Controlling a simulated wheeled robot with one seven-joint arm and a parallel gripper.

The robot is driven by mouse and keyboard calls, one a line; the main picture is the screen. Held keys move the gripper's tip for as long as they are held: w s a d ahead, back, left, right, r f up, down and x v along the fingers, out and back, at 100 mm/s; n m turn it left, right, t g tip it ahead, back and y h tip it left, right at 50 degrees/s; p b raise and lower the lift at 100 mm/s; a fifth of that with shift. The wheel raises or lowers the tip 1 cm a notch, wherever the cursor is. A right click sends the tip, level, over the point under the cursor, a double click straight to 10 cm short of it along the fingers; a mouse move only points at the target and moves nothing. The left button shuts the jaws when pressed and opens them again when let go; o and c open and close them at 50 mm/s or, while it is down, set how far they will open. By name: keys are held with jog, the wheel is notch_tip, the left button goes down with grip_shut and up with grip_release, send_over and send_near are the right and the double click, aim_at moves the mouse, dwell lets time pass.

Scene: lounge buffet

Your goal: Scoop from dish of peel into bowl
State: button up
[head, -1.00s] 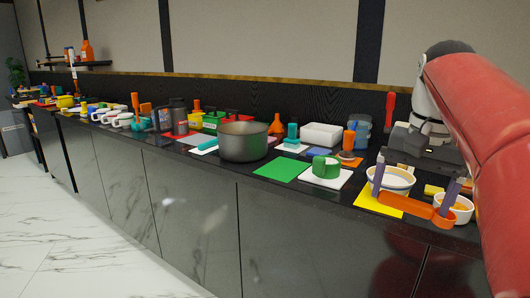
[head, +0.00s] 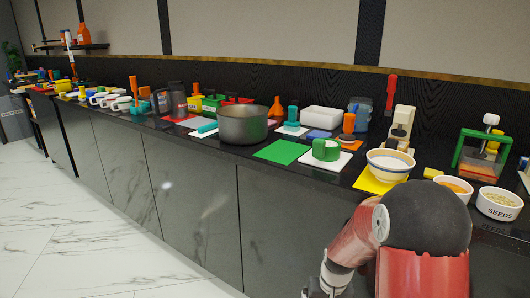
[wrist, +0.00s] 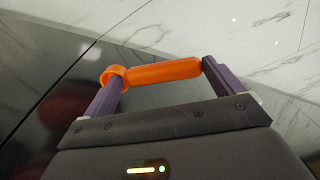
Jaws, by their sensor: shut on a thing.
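The white bowl with a blue band (head: 390,168) stands on a yellow mat (head: 372,186) near the counter's front edge. A small white dish with orange contents (head: 454,194) stands just right of it, taken as the dish of peel; its label is hidden. In the wrist view my gripper (wrist: 160,76) is shut on an orange scoop (wrist: 165,72), which spans between its two purple fingers, round end at the left. Any contents of the scoop cannot be told. Cabinet front and marble floor lie behind it. My arm hides gripper and scoop in the head view.
A dish labelled SEEDS (head: 498,207) stands right of the orange-filled dish, with a green-framed press (head: 482,155) behind. A small yellow block (head: 433,173) sits behind the dishes. A grey pot (head: 243,125) and green mat (head: 281,151) are farther left. The floor is clear.

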jog(key=f, duration=0.3)
jog(key=shift+w+a+f, duration=0.3)
jog(key=shift+a+f, duration=0.05)
jog(key=shift+a, duration=0.05)
